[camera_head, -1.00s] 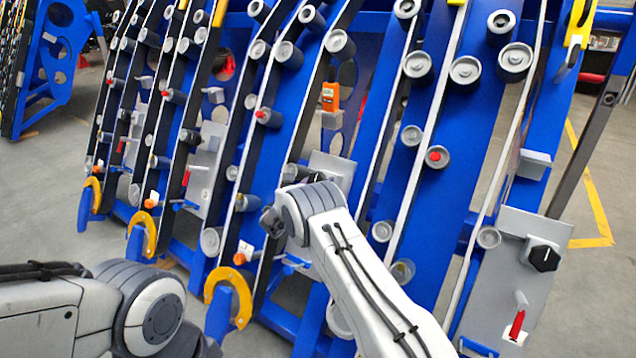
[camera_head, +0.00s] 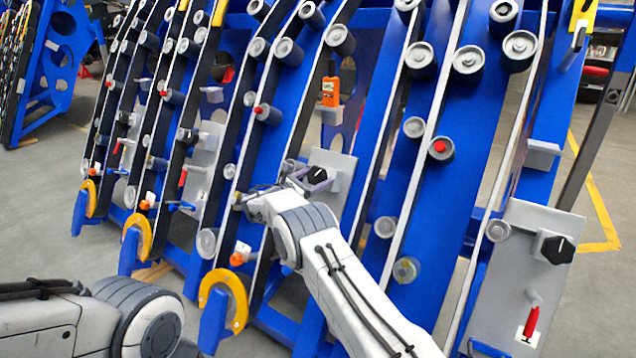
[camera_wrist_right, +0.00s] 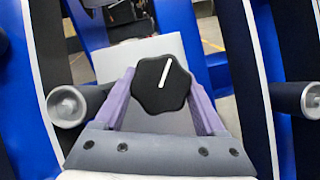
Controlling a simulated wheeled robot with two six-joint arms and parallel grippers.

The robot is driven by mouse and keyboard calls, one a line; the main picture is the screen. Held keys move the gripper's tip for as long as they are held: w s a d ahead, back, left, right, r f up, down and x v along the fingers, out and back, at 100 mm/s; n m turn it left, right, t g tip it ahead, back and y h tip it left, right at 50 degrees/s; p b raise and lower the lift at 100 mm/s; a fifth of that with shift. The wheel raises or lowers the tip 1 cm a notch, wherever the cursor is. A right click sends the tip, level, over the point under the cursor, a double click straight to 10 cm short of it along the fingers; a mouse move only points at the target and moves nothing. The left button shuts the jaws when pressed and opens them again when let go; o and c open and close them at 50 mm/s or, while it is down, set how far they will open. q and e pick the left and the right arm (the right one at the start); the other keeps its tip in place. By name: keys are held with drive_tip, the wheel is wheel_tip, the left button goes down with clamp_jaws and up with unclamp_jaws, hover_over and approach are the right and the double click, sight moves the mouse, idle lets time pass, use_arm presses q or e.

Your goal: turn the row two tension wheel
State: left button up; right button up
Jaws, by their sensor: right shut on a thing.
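The tension wheel (camera_head: 318,174) is a black lobed knob with a white line, on a grey plate (camera_head: 337,165) of the blue chassis. In the right wrist view the knob (camera_wrist_right: 150,92) fills the middle, its white line tilted to the right of upright. My right gripper (camera_head: 307,180) is shut on this knob. In the wrist view its purple fingers (camera_wrist_right: 160,85) sit on the knob's left and right sides. My left gripper is out of view; only part of my left arm shows at lower left.
Another black knob (camera_head: 557,249) and a red-handled lever (camera_head: 530,322) are on a grey plate at right. An orange device (camera_head: 331,91) hangs above the wheel. Rollers and belts run along the blue frames around my right arm. Open floor lies at left.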

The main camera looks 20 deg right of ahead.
idle(0.5)
drive_tip(key=o, duration=1.3)
drive_tip(key=p+v, duration=0.2)
drive_tip(key=v, duration=0.8)
drive_tip(key=shift+s+a, duration=0.1)
drive_tip(key=shift+a, duration=0.2)
